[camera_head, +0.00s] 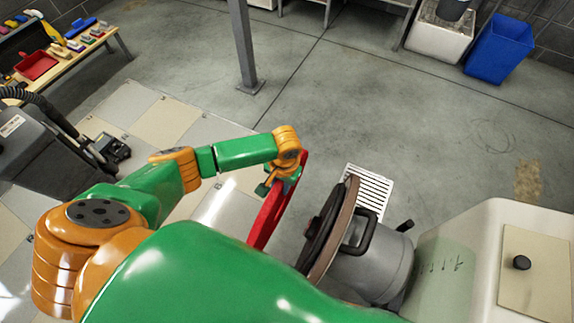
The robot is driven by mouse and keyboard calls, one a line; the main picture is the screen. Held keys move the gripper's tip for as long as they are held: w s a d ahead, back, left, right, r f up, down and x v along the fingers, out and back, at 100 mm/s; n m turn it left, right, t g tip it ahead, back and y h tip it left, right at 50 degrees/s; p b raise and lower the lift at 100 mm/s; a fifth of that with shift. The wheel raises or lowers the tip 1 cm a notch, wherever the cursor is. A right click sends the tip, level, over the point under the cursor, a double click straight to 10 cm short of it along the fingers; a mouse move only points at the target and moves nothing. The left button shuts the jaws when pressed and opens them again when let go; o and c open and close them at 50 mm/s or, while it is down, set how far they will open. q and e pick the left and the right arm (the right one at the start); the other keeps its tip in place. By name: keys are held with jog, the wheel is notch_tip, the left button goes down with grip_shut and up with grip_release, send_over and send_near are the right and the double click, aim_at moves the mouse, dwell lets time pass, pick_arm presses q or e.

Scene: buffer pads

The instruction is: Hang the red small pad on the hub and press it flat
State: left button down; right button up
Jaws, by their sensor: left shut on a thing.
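The red pad (268,215) is a thin disc seen nearly edge-on in the middle of the head view. My left gripper (279,186) is shut on its upper edge and holds it upright. The hub (323,222) is a dark round plate with a brown rim on the front of a grey motor housing. It stands to the right of the pad, and a gap of floor shows between them. The pad's lower part and the lower part of the hub are hidden behind my green arm. My right gripper is not in view.
The hub's machine has a black handle (367,232) and a pale body (482,250) at right. A floor grate (371,188) lies behind it. A grey post (243,45) stands at the back. A bench (65,60) with coloured items is far left, beside a dark machine (40,150).

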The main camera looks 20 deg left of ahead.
pick_arm(q)
jog(key=s+d+b, duration=0.1)
jog(key=d+b, duration=0.2)
jog(key=d, duration=0.5)
jog(key=shift+d+f, duration=0.2)
jog(key=shift+d, duration=0.15)
dwell(0.4)
jog(key=shift+d, duration=0.1)
jog(key=shift+s+d, duration=0.1)
jog(key=shift+d, duration=0.5)
jog(key=shift+p, duration=0.3)
